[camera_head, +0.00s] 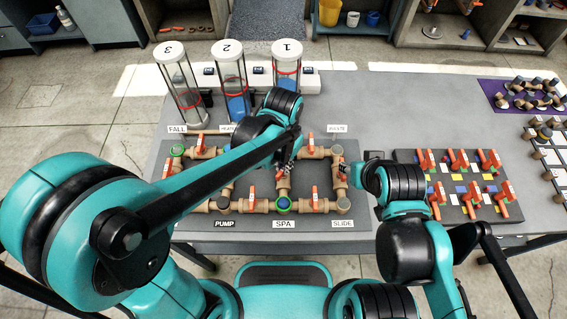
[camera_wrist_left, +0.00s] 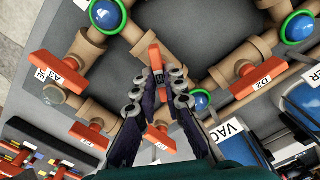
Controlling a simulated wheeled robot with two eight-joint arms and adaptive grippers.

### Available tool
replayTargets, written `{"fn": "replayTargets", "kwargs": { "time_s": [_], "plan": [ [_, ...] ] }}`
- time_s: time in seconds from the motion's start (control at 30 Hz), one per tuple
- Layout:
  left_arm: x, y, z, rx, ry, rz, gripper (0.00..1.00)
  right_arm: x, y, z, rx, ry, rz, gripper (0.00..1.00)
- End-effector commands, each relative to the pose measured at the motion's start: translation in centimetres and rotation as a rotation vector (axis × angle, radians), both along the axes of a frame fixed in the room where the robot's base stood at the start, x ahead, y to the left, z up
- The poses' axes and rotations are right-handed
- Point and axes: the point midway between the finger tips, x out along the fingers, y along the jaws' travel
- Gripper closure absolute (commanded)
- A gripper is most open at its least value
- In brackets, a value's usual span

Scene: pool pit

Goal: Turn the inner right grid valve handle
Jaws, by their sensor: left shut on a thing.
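The pipe grid of tan pipes (camera_head: 232,205) lies on a dark board, with several orange-red valve handles on it. My left gripper (camera_head: 287,158) reaches into the inner right part of the grid. In the left wrist view its two dark fingers (camera_wrist_left: 158,82) are shut on an orange-red handle (camera_wrist_left: 154,56), whose tip shows between them. The arm and gripper hide part of this valve in the head view. My right gripper (camera_head: 370,161) hovers by the grid's right edge, apart from the handles; its fingers are too small to read.
Three clear cylinders (camera_head: 231,85) stand behind the grid. A second board with several orange handles (camera_head: 459,160) lies to the right. The right outer valve handle (camera_head: 341,171) stands close to my left gripper. Bare grey table (camera_head: 400,110) shows behind my right gripper.

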Motion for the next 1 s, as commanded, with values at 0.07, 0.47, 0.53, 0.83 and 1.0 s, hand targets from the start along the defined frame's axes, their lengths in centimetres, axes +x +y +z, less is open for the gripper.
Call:
{"fn": "replayTargets", "kwargs": {
  "time_s": [0.07, 0.47, 0.53, 0.83, 1.0],
  "plan": [
    [0.01, -0.01, 0.06, 0.000, 0.000, -0.070, 1.00, 0.00, 0.00, 0.19, 0.000, 0.000, 0.000, 0.60],
    [0.03, -0.01, 0.06, 0.000, 0.000, -0.450, 1.00, 0.00, 0.00, 0.63, 0.000, 0.000, 0.000, 0.60],
    [0.03, -0.01, 0.06, 0.000, 0.000, -0.516, 1.00, 0.00, 0.00, 0.70, 0.000, 0.000, 0.000, 0.60],
    [0.04, 0.00, 0.03, 0.000, 0.000, -0.777, 1.00, 0.00, 0.00, 0.92, 0.000, 0.000, 0.000, 0.60],
    [0.03, -0.01, 0.02, 0.000, 0.000, -0.888, 1.00, 0.00, 0.00, 1.01, 0.000, 0.000, 0.000, 0.60]
  ]
}}
